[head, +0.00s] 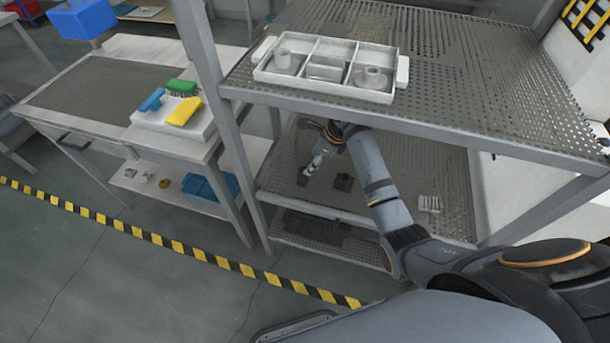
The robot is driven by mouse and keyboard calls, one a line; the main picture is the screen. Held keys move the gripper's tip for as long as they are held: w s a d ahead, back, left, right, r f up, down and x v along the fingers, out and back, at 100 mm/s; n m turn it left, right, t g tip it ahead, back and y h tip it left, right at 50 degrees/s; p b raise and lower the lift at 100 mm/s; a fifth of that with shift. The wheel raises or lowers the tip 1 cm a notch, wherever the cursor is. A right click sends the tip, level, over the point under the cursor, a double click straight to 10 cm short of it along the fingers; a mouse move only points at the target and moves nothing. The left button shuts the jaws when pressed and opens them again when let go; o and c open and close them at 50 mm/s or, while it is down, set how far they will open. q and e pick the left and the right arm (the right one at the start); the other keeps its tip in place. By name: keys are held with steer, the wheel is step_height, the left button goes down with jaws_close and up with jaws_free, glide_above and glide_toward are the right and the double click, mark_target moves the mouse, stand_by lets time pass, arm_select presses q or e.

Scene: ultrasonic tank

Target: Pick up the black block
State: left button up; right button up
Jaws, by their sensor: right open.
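A small black block (343,182) sits on the perforated middle shelf (400,175) of the metal rack, below the top shelf. My right arm reaches in from the lower right, between the two shelves. My right gripper (311,169) is open, just left of the block and apart from it in the picture. Its fingertips are small here, and I cannot tell their height above the shelf. My left gripper is not in view.
A white tray (318,84) with grey metal parts stands on the top shelf, above my arm. A small light rack-like part (429,204) lies right on the middle shelf. A rack post (215,110) stands to the left.

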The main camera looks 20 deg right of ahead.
mark_target(304, 175)
steer(key=shift+w+a+f, duration=0.1)
steer(key=shift+a+f, duration=0.15)
steer(key=shift+f, duration=0.25)
steer(key=shift+a+f, duration=0.1)
steer(key=shift+f, duration=0.05)
steer(key=x, duration=0.4)
steer(key=shift+f, duration=0.1)
steer(key=shift+a+f, duration=0.1)
steer(key=shift+f, duration=0.35)
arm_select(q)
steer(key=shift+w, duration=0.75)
arm_select(e)
steer(key=shift+c, duration=1.3)
steer(key=c, duration=1.1)
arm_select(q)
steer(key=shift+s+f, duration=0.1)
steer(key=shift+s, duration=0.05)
arm_select(e)
steer(key=shift+r, duration=0.1)
